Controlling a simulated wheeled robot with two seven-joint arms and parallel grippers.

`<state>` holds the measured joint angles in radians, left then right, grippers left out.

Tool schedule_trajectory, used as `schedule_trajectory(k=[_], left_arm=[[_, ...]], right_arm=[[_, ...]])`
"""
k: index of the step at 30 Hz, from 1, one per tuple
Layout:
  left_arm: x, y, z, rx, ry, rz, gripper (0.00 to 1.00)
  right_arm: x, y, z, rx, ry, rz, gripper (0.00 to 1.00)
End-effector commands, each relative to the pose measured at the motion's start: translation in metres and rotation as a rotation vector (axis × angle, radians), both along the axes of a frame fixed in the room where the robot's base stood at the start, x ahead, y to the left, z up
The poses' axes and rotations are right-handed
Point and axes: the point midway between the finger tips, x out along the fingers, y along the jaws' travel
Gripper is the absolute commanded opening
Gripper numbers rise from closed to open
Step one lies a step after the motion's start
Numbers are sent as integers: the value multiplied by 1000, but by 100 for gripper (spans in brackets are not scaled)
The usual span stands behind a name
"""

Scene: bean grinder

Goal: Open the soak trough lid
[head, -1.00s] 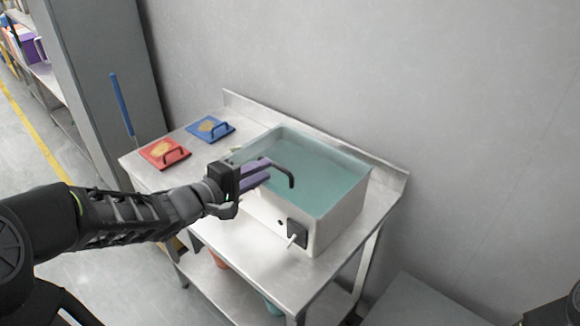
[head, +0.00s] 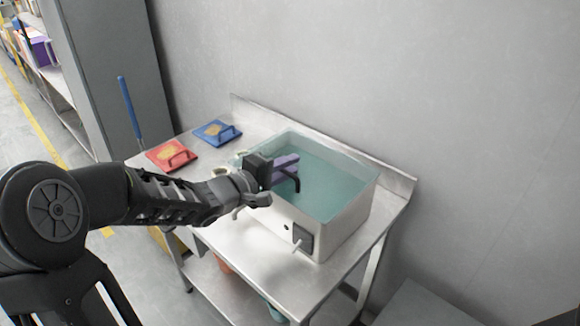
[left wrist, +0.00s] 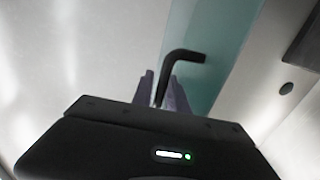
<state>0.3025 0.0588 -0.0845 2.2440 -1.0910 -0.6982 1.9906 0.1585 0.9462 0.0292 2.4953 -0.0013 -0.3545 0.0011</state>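The soak trough (head: 345,228) is a white box on a steel table, with a flat translucent teal lid (head: 335,180) over its top. The lid lies level and looks closed. A black bent handle (head: 296,182) rises near the lid's left side; it also shows in the left wrist view (left wrist: 180,58). My left gripper (head: 288,165) reaches over the trough's left edge with its purple fingers at the handle. In the left wrist view the fingers (left wrist: 160,88) stand apart, with the handle's lower part between them. Whether they touch it is unclear. My right gripper is out of view.
A red square piece (head: 170,156) and a blue square piece (head: 217,133), both with handles, lie on the table (head: 262,242) left of the trough. A black box (head: 303,240) with a white lever is on the trough's front. A wall stands behind.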

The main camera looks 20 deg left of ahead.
Motion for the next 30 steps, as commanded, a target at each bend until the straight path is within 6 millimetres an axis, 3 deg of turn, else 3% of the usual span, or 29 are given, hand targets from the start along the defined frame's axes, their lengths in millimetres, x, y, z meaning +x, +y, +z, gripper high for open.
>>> schedule_trajectory(k=[10, 18, 30], left_arm=[[6, -2, -1, 0, 0, 1, 19], [6, -2, -1, 0, 0, 1, 0], [5, -2, -1, 1, 1, 1, 0]], right_arm=[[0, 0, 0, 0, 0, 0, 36], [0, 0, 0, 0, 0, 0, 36], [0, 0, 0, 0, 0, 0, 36]])
